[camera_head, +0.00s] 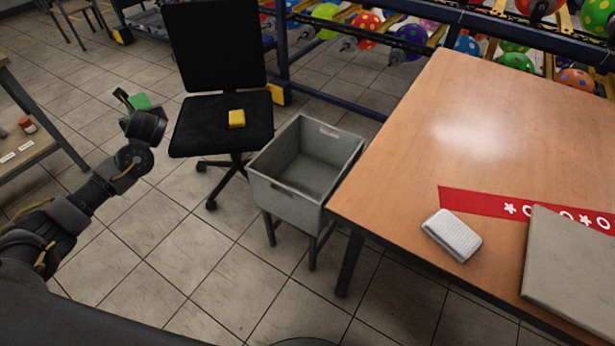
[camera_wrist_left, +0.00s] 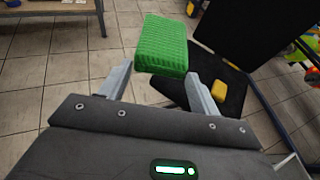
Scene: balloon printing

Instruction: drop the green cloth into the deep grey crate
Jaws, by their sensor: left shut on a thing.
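The green cloth (camera_wrist_left: 163,45) is a folded, ribbed block held between the fingertips of my left gripper (camera_wrist_left: 160,70). In the head view the cloth (camera_head: 140,101) shows in part beyond my left gripper (camera_head: 130,101), in the air left of the black chair. The gripper is shut on it. The deep grey crate (camera_head: 283,203) stands on a dark stand against the left side of the wooden table. It looks empty, and the cloth is well to its left and apart from it. My right gripper is not in view.
A black chair (camera_head: 222,138) with a yellow block (camera_head: 237,118) on its seat stands between the cloth and the crate. The wooden table (camera_head: 400,150) carries a white ribbed block (camera_head: 452,235), a red banner (camera_head: 480,203) and a grey panel (camera_head: 570,265). A shelf (camera_head: 30,150) is at left.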

